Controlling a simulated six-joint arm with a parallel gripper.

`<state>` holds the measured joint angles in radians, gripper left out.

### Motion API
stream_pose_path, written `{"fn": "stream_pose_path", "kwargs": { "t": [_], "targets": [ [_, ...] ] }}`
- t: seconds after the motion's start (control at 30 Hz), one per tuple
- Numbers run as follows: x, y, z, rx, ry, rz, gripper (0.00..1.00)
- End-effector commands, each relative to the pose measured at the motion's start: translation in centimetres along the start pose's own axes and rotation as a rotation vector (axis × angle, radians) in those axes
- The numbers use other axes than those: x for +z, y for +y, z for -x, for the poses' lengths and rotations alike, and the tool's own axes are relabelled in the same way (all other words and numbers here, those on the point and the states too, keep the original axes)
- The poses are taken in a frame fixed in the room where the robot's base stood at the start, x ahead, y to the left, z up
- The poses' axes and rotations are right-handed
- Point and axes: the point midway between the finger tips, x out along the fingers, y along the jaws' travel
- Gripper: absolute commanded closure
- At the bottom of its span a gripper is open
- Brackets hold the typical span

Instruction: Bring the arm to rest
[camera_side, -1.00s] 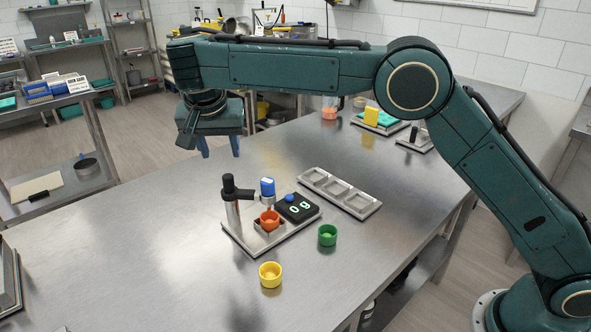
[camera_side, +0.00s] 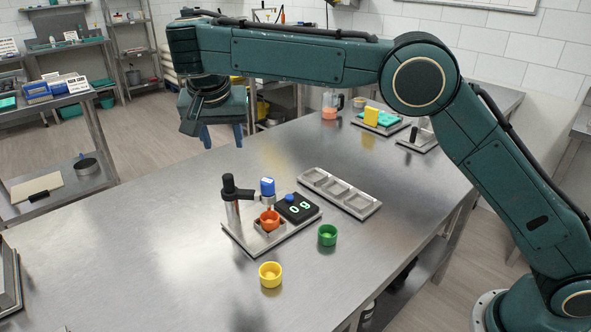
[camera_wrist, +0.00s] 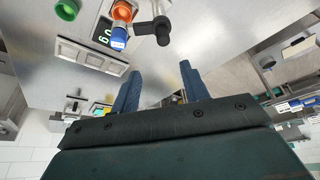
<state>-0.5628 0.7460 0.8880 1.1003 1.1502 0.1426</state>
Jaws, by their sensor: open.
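My gripper (camera_side: 222,137) hangs above the far left part of the steel table, its blue fingers pointing down, apart and empty. It also shows in the wrist view (camera_wrist: 158,80), with bare table between the fingers. The depositor stand (camera_side: 231,205) is in front of it and to the right, with a black arm, a blue-topped nozzle (camera_side: 267,187) and a black display (camera_side: 299,208) with green digits. An orange cup (camera_side: 269,220) sits under the nozzle. A green cup (camera_side: 327,235) and a yellow cup (camera_side: 270,274) stand on the table in front.
A metal tray with several compartments (camera_side: 340,193) lies right of the depositor. At the table's far end are a jug with orange contents (camera_side: 330,106), a yellow block (camera_side: 371,116) and a teal item (camera_side: 388,119). The table's left part is clear.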

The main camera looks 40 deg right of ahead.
Motion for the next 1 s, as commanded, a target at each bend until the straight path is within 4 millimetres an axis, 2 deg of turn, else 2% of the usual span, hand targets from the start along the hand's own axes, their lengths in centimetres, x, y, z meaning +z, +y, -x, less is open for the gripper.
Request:
{"fn": "stream_pose_path", "kwargs": {
  "t": [0.27,0.5,0.77,1.0],
  "targets": [
    [-2.8,4.4,3.0,-0.02,0.016,0.063,0.55],
    [-4.6,9.8,5.7,-0.042,0.03,0.141,0.55],
    [-4.9,15.9,8.0,-0.071,0.044,0.223,0.55],
    [-3.7,21.4,9.6,-0.101,0.054,0.298,0.55]
  ]
}}
